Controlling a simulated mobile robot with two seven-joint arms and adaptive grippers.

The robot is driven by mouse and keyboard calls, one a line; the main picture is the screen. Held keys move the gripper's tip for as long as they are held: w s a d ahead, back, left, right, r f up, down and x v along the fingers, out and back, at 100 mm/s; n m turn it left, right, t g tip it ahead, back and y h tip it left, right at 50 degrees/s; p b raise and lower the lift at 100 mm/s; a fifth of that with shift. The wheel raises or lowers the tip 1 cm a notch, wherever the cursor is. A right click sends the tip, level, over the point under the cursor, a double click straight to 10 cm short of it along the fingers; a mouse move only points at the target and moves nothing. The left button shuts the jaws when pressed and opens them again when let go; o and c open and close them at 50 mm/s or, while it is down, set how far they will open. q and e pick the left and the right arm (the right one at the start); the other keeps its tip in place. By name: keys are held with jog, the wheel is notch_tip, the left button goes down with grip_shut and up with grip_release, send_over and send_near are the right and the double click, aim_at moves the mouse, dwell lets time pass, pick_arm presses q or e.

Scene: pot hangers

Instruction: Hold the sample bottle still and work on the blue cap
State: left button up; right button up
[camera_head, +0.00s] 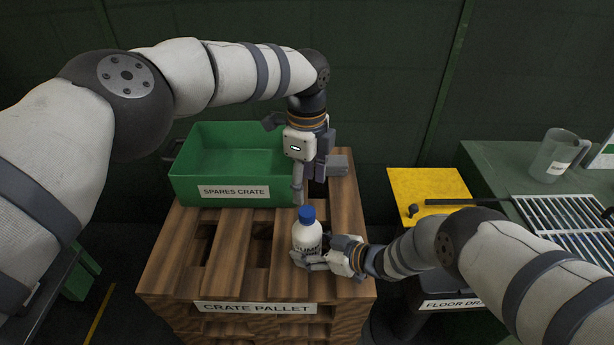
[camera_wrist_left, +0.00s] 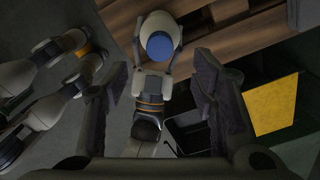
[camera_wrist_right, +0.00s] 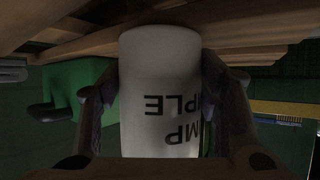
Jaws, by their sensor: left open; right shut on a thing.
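The white sample bottle (camera_head: 307,238) with dark lettering stands upright on the wooden pallet, near its front right. Its blue cap (camera_head: 307,213) is on top; the cap also shows in the left wrist view (camera_wrist_left: 160,46). My right gripper (camera_head: 318,260) is shut on the bottle's body from the right; in the right wrist view the bottle (camera_wrist_right: 160,95) sits between its fingers. My left gripper (camera_head: 300,190) points down just above and behind the cap, open and empty. In the left wrist view its fingers (camera_wrist_left: 163,90) are wide apart, with the cap beyond them.
A green spares crate (camera_head: 234,192) stands at the back left of the crate pallet (camera_head: 256,308). To the right are a yellow panel (camera_head: 425,185), a bench with a grate (camera_head: 565,222) and a clear jug (camera_head: 553,155).

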aim_at(307, 211)
pick_arm(q)
notch_tip(307, 211, down, 8)
jog(key=shift+f, duration=0.2)
dwell(0.3)
